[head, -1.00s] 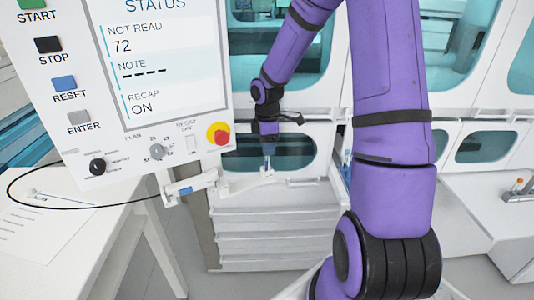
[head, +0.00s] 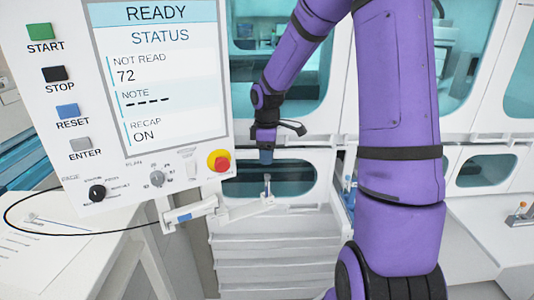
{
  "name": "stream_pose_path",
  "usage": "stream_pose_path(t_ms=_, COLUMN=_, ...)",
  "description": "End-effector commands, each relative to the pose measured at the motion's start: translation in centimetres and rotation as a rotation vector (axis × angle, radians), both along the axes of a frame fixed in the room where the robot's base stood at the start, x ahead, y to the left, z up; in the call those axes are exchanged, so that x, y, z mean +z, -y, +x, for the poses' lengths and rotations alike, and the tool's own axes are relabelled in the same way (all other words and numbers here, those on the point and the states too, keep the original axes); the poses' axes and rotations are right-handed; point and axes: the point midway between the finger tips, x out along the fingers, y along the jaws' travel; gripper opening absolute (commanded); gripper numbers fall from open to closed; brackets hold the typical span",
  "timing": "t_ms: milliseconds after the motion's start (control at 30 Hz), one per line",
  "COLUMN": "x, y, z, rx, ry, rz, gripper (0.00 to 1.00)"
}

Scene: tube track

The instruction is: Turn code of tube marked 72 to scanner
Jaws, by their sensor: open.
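A small slim tube (head: 267,184) stands upright at the right end of a white track piece (head: 245,210). Its number and code are too small to read. My gripper (head: 266,161) is open, pointing down just above the tube, with a small gap between them. A white unit with a blue patch (head: 187,213), possibly the scanner, sits at the left end of the track, below the panel. The panel screen (head: 155,70) reads READY, STATUS, NOT READ 72, NOTE with dashes, RECAP ON.
The panel's left side has START, STOP, RESET and ENTER buttons (head: 40,38). A red stop knob (head: 221,162) on yellow is close to my gripper. A white table (head: 70,260) with paper and a black cable is at left. Another tube with an orange cap (head: 522,207) stands far right.

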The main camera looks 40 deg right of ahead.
Motion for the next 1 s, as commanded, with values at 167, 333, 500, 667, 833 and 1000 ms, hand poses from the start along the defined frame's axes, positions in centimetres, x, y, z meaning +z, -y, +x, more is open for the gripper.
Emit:
stream_pose_path(t_ms=167, x=0.0, y=-0.1, z=0.1, rx=-0.367, ry=0.000, rz=-0.001, gripper=0.51)
stream_pose_path(t_ms=333, x=0.0, y=-0.1, z=0.1, rx=-0.645, ry=0.001, rz=-0.002, gripper=0.51)
stream_pose_path(t_ms=500, x=0.0, y=-0.1, z=0.1, rx=-0.775, ry=0.002, rz=-0.001, gripper=0.51)
stream_pose_path(t_ms=667, x=-0.9, y=0.0, z=0.1, rx=-0.792, ry=0.000, rz=0.000, gripper=0.51)
stream_pose_path(t_ms=833, x=-3.4, y=-0.1, z=0.1, rx=-0.789, ry=-0.003, rz=-0.001, gripper=0.51)
stream_pose_path(t_ms=1000, x=-6.2, y=-0.1, z=0.1, rx=-0.788, ry=-0.003, rz=-0.001, gripper=0.51)
